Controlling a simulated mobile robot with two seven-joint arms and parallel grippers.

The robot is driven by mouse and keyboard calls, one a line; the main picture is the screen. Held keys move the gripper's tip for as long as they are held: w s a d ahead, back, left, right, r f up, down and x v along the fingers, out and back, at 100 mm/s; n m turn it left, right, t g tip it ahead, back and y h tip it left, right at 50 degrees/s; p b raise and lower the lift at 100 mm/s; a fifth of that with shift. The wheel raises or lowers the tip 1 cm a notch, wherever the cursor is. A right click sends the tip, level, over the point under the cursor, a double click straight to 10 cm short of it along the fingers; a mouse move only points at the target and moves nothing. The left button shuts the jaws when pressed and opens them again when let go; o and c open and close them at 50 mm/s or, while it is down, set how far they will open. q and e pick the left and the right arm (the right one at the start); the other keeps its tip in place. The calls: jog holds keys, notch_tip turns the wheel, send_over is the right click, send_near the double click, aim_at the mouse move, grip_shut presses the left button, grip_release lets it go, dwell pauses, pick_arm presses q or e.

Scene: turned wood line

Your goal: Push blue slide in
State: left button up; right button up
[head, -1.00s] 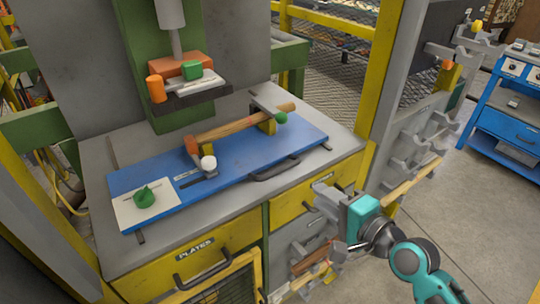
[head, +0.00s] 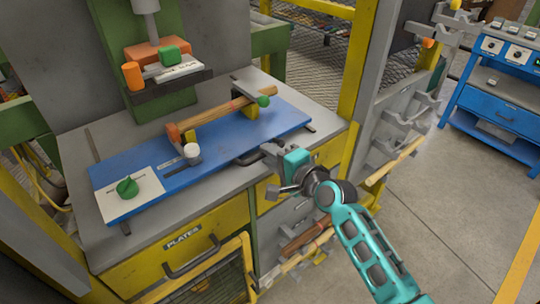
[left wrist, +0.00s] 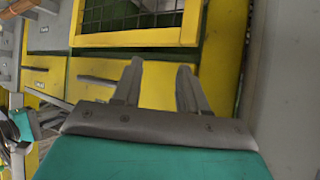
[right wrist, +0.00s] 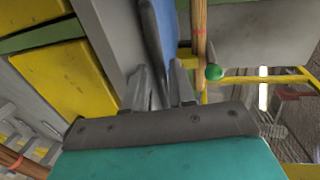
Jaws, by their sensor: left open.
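The blue slide (head: 215,158) is a long flat blue board on the grey bench. My right gripper (head: 268,152) is beside this handle at the slide's front right; contact is unclear. In the right wrist view my right gripper (right wrist: 158,88) has its fingers apart, with the blue edge beyond. My left gripper (left wrist: 158,85) is open and empty, facing yellow fronts.
A green press column with an orange head and grey block (head: 180,68) stands over the back of the bench. Yellow drawers (head: 200,240) are below the bench front. A rack with grey hooks (head: 405,130) stands at right. Floor is clear further right.

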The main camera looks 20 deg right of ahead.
jog(key=shift+w+a+f, duration=0.1)
jog(key=shift+w+a, duration=0.05)
jog(key=shift+w, duration=0.05)
grip_shut()
dwell(0.5)
